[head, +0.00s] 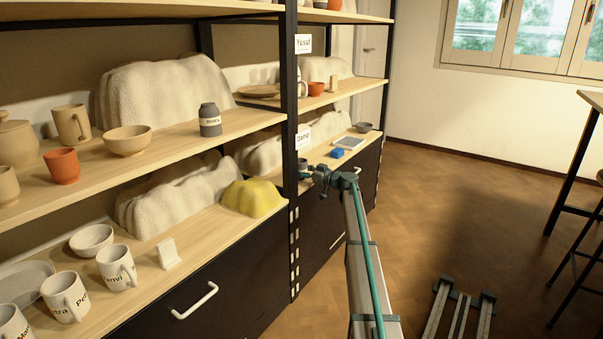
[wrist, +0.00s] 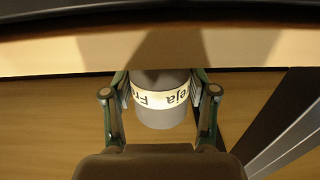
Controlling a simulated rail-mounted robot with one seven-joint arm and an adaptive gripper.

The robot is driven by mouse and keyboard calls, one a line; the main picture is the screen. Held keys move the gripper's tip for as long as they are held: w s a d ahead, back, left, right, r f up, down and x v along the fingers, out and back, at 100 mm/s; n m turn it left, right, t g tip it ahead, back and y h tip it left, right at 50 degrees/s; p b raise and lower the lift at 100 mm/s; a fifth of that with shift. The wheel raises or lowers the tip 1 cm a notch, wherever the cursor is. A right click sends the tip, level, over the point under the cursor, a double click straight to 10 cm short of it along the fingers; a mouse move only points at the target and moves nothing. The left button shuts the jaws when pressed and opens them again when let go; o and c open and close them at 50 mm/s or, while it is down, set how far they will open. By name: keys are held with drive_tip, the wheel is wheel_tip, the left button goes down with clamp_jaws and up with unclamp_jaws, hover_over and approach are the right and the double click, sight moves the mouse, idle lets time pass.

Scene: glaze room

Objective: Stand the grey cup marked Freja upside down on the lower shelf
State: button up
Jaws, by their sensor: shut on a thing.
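The grey cup (wrist: 160,115) shows in the wrist view between the two fingers of my gripper (wrist: 160,95), which is shut on its sides. A pale band around it carries dark letters that read as Freja, partly turned away. I cannot tell for sure which way up the cup is. In the head view my gripper (head: 317,174) is at the front of the right bay's lower shelf (head: 333,163), just right of the black post. The cup (head: 303,163) is small there and partly hidden by the post and gripper. I cannot tell whether it touches the shelf.
On that shelf are a blue block (head: 337,153), a grey-blue tile (head: 349,143), a grey bowl (head: 364,127) and a pale rock-like mass behind. A black post (head: 291,110) stands left of my gripper. The upper shelf (head: 345,90) overhangs. A pale band crosses the wrist view (wrist: 60,52).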

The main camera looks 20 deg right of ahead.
drive_tip(key=shift+r, duration=0.95)
drive_tip(key=b+v, duration=0.4)
drive_tip(key=v, duration=1)
drive_tip(key=shift+f, duration=0.1)
